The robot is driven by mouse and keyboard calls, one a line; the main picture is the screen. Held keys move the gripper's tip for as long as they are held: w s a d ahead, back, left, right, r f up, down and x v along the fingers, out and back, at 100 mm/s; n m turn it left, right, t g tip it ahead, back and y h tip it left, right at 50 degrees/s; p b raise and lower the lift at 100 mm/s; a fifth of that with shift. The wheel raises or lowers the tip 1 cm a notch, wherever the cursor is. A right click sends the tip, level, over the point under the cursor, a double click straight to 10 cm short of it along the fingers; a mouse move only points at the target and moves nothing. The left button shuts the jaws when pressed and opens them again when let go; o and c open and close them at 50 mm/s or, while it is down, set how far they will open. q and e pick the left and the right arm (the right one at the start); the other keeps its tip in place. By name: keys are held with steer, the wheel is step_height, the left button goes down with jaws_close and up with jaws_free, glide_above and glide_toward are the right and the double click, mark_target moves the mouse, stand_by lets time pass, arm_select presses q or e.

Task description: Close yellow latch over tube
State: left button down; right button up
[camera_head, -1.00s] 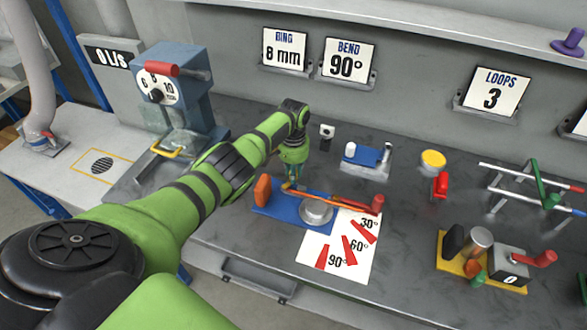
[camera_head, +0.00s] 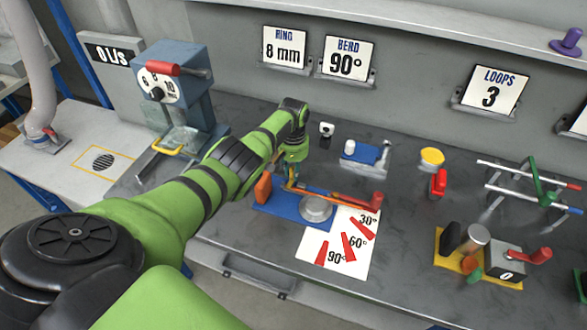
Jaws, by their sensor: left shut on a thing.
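The bender's blue base (camera_head: 283,207) lies on the grey bench, with an orange block (camera_head: 263,189) at its left end and a round metal former (camera_head: 316,208) at its right. A thin copper-coloured tube (camera_head: 318,192) runs along the back of the base, beside a bar that ends in a red grip (camera_head: 376,200). My left gripper (camera_head: 291,182) points down at the tube's left end and looks shut on it; its fingertips are small and unclear. I cannot make out a yellow latch near the fingers. My right gripper is not in view.
A white angle sheet (camera_head: 340,246) with red pointers lies in front of the bender. Behind stands a small blue-and-grey fixture (camera_head: 364,153). A yellow-based device (camera_head: 447,247) stands right.

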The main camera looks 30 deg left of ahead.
mark_target(293, 168)
arm_select(q)
steer(key=c, duration=1.1)
jaws_free()
steer(key=shift+o, duration=0.2)
steer(key=shift+r, duration=0.1)
steer(key=shift+w+r, duration=0.1)
steer(key=shift+r, duration=0.55)
step_height(293, 168, up, 10)
steer(key=shift+r, duration=0.25)
